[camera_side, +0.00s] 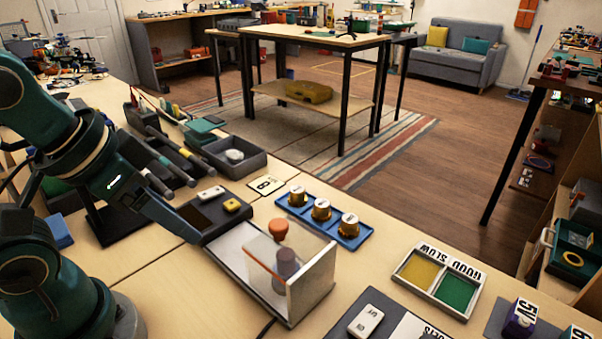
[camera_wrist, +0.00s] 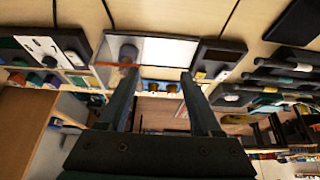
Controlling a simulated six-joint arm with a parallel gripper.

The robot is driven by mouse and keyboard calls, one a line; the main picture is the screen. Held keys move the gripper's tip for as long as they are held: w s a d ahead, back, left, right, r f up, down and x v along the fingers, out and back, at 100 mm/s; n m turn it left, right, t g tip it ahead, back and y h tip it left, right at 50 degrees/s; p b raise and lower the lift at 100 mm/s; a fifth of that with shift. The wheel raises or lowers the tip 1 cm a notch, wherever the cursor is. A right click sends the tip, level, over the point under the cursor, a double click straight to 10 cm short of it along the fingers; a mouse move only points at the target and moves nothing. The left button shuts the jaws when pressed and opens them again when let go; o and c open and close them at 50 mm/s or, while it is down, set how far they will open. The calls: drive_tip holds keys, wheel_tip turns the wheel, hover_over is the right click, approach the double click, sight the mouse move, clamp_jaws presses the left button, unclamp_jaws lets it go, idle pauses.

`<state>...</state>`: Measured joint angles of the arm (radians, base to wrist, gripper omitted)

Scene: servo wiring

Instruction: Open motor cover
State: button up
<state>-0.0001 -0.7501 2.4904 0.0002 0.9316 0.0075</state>
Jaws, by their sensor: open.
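A clear-walled motor cover (camera_side: 312,282) stands at the right end of a pale tray (camera_side: 225,250). Inside or behind its see-through walls is a grey cylinder (camera_side: 286,268), and an orange knob (camera_side: 278,229) shows at its upper edge. My gripper (camera_side: 198,240) is left of the cover, over the tray's left part, and apart from the cover. In the wrist view my gripper (camera_wrist: 158,74) has two fingers spread wide with nothing between them. The grey cylinder (camera_wrist: 128,53) shows beyond the left finger, by an orange strip (camera_wrist: 118,65). How the cover is hinged cannot be told.
A blue tray (camera_side: 350,243) with gold, white-topped knobs stands behind the cover. A dark box (camera_side: 205,215) with a white and a yellow piece adjoins the tray. A yellow-and-green tray (camera_side: 430,270) is at right, and dark panels with white parts lie in front.

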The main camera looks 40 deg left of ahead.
wheel_tip(320, 180, up, 4)
drive_tip(key=w, duration=0.2)
drive_tip(key=m+g, duration=0.4)
drive_tip(key=g, duration=0.1)
hover_over(279, 223)
wheel_tip(279, 223, down, 3)
drive_tip(key=shift+w+a+r, duration=0.1)
drive_tip(key=shift+r, duration=0.1)
drive_tip(key=shift+f, duration=2.75)
clamp_jaws()
